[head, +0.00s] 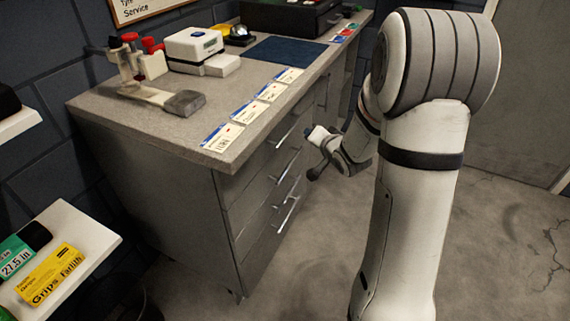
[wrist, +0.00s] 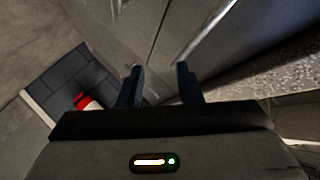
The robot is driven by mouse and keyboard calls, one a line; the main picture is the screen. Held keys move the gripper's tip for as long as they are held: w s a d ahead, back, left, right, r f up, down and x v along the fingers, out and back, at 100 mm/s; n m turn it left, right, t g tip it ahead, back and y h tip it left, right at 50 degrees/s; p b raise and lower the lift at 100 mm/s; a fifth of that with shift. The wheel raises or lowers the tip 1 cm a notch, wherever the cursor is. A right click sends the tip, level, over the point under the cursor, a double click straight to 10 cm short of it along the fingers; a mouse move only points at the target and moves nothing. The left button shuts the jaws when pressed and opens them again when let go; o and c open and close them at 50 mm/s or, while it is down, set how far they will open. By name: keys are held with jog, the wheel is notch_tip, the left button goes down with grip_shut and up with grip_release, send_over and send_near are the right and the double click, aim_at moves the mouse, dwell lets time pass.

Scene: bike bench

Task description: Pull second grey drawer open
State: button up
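The grey bench cabinet has a column of drawers with silver bar handles. The second grey drawer (head: 253,199) appears shut, with its bar handle (head: 287,167) on the front. My gripper (head: 314,155) is just right of the handles in the head view, apart from the drawer fronts as far as I can see. In the wrist view my gripper (wrist: 160,77) shows two dark fingers spread apart with nothing between them. A bar handle (wrist: 207,30) runs diagonally beyond the fingertips; I cannot tell which drawer it belongs to.
The speckled worktop (head: 225,100) overhangs the drawers; its edge (wrist: 265,82) is close on the right in the wrist view. A clamp, a white box (head: 193,44) and several labelled cards lie on top. A white shelf (head: 85,240) stands at left. The floor before the drawers is clear.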

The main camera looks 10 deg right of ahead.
aim_at(291, 162)
notch_tip(291, 162, down, 17)
jog(key=a+m+t+y+b, duration=0.2)
jog(key=m+t+y+b, duration=0.25)
jog(key=y+b, duration=0.4)
jog(key=shift+m+g, duration=0.25)
jog(key=shift+m, duration=0.1)
jog(key=x, duration=0.3)
jog(key=b+x, duration=0.1)
jog(key=x, duration=0.3)
jog(key=shift+w+a+r, duration=0.1)
jog(key=shift+w+r, duration=0.15)
jog(key=shift+r, duration=0.05)
grip_shut()
